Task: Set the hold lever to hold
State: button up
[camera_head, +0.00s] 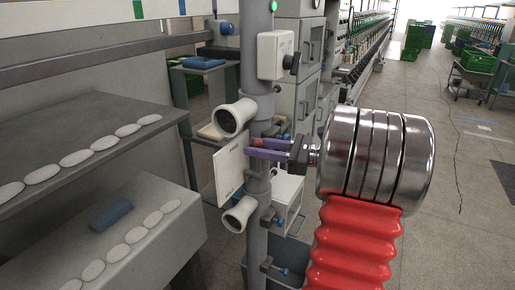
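My gripper (248,147) reaches left from my thick silver wrist and red sleeve to the grey upright post. Its two purple fingers show side by side with a narrow gap, their tips at the edge of a white plate (229,172) on the post. Whether they touch the plate or close on anything there I cannot tell. A small red spot (286,139) shows just above the finger bases. I cannot make out the hold lever for certain; it may be hidden by the fingers, plate or post. Markings on the plate are too small to read.
Grey shelves with white oval pads stand left. A floor aisle (465,190) is open at right, with green crates farther back.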

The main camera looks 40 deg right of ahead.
jog(key=shift+c, duration=0.2)
grip_shut()
jog(key=shift+a, duration=0.25)
jog(key=shift+d, duration=0.3)
jog(key=shift+s, duration=0.1)
